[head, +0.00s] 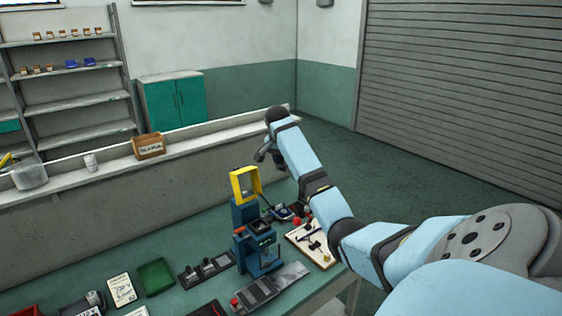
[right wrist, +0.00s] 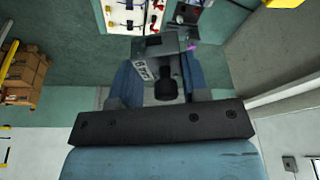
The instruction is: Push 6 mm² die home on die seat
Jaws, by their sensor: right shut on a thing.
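A blue press (head: 260,248) with a yellow frame (head: 245,184) on top stands on the green workbench. My right gripper (head: 263,154) hangs above and behind the press, small and dark in the head view. In the right wrist view my right gripper (right wrist: 160,92) is shut on a grey block with a pale label, seemingly the die (right wrist: 157,56). Its marking is too small to read. The die is held in the air, apart from the press as far as I can tell. The die seat cannot be made out clearly. My left gripper is not in view.
A white tool board (head: 312,242) lies right of the press. A green tray (head: 156,277), a dark block rack (head: 207,270) and a white card (head: 121,290) lie to its left. A cardboard box (head: 148,146) stands on the ledge behind. The floor at right is clear.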

